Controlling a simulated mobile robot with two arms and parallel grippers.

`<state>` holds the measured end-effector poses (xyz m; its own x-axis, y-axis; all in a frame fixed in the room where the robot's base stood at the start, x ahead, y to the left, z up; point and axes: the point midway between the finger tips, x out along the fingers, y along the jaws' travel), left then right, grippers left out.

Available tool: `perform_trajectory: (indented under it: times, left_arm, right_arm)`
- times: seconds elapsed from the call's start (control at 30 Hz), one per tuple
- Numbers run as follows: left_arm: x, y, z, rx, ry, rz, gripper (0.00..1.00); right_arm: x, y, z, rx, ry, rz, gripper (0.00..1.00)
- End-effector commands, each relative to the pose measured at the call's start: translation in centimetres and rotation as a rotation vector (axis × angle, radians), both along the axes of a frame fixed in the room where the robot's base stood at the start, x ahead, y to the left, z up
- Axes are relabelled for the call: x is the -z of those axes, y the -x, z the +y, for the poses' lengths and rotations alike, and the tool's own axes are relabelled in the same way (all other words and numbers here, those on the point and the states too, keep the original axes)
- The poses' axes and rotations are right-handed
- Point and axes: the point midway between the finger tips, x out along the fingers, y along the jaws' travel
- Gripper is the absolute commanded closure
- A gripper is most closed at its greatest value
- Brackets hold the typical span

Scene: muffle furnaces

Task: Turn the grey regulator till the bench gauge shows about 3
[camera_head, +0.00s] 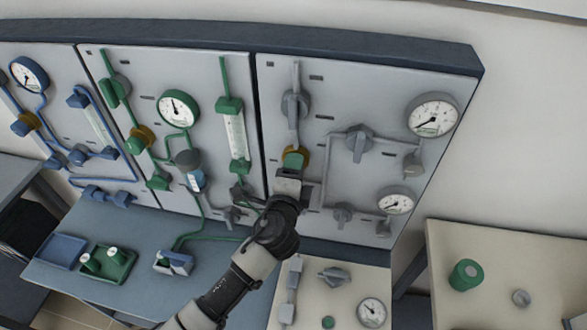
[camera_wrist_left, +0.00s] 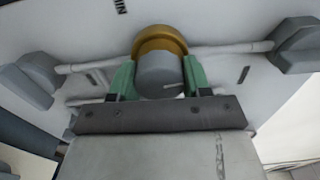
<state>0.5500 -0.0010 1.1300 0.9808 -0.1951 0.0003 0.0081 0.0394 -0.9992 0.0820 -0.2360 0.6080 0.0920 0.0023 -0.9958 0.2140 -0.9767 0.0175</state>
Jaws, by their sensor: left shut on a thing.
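The grey regulator is a round grey knob (camera_wrist_left: 158,75) with a brass collar (camera_wrist_left: 160,40) on the grey right-hand wall panel. In the head view its brass collar (camera_head: 307,155) shows, and the knob is mostly hidden behind my gripper. My left gripper (camera_head: 295,160) is shut on the regulator; in the wrist view its green fingers lie on both sides of the knob. A thin light mark shows on the knob face. The bench gauge (camera_head: 371,312) is a small white dial on the pale bench; its numbers are too small to read. My right gripper is not in view.
The right panel has two gauges (camera_head: 433,115) (camera_head: 396,201) and grey valve handles (camera_head: 360,143). Green-piped and blue-piped panels stand left. On the blue bench are a green tray (camera_head: 122,270) and a blue tray (camera_head: 55,251). A side table (camera_head: 475,235) holds a green cylinder.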

Motion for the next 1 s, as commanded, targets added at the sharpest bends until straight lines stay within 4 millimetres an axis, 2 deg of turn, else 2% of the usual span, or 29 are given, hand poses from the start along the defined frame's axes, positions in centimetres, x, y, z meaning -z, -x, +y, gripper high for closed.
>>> perform_trajectory:
  times: [0.23,0.27,0.4,0.77,0.87,1.0]
  left_arm:
    - [0.1,0.0,0.0,0.0,0.0,0.001,0.76]
    - [0.1,0.0,0.0,0.0,0.0,0.001,0.47]
    - [0.1,0.0,0.0,0.0,0.0,0.001,0.26]
    - [0.1,0.5,0.1,0.0,0.001,0.0,0.26]
    - [0.3,1.7,0.3,0.001,0.002,0.001,0.26]
    - [0.5,4.3,0.9,0.001,0.003,0.003,0.26]
  right_arm:
    - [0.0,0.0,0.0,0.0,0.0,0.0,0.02]
    - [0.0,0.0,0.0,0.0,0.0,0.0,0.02]
    - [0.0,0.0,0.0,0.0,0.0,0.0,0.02]
    - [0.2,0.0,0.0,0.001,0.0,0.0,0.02]
    - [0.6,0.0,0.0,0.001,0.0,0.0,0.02]
    - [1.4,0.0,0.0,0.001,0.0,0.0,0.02]
